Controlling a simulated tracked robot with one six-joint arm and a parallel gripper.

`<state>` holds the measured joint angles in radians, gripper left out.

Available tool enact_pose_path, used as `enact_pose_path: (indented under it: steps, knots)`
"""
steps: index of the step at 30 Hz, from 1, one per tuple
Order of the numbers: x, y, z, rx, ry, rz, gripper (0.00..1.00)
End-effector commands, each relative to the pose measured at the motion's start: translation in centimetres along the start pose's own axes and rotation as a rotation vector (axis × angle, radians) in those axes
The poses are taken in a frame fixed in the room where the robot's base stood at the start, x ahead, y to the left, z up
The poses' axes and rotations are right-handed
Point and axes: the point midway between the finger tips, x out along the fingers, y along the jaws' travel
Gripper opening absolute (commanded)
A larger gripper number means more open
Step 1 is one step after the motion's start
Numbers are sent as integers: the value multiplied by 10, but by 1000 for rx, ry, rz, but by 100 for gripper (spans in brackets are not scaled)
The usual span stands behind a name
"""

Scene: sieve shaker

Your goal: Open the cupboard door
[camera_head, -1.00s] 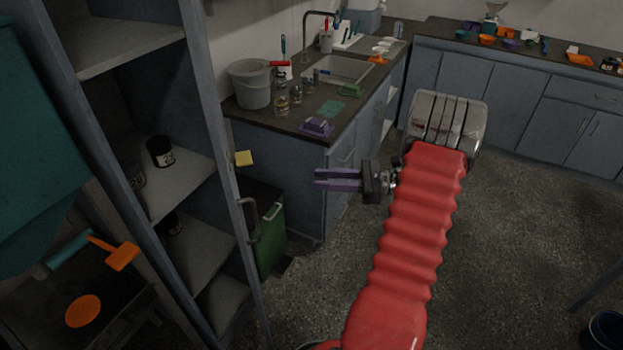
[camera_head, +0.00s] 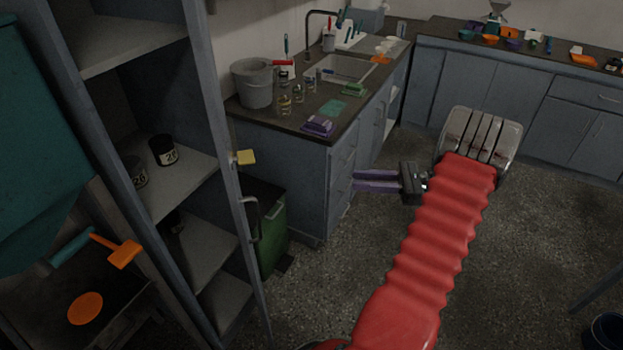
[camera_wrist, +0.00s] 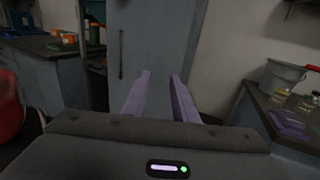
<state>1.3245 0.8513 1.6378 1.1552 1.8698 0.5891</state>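The tall grey cupboard (camera_head: 222,140) stands at the left in the head view, with its shelves showing. A handle (camera_head: 250,218) sticks out from its right edge, below a yellow tag (camera_head: 245,157). In the wrist view a tall grey door (camera_wrist: 160,45) stands upright ahead, with a dark vertical handle (camera_wrist: 122,55) on its left side. Whether it is shut or ajar I cannot tell. My gripper (camera_head: 356,181) has two purple fingers, apart and empty, pointing left in the head view, well clear of the handle. In the wrist view the fingertips (camera_wrist: 162,74) point at the door, right of its handle.
A sink counter (camera_head: 345,125) with a bucket (camera_head: 256,83) and jars stands behind my gripper. A green bin (camera_head: 274,235) stands between the cupboard and the counter. Jars (camera_head: 163,151) stand on the cupboard's shelf. Open floor (camera_head: 510,250) lies to the right.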

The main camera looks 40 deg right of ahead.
Motion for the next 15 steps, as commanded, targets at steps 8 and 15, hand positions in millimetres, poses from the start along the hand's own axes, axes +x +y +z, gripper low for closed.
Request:
enact_pose_path:
  steps: [8, 15]
  knots:
    - [28, 7, 11, -34, 61, 61, 6]
    - [94, 35, 34, -145, 219, 224, 0]
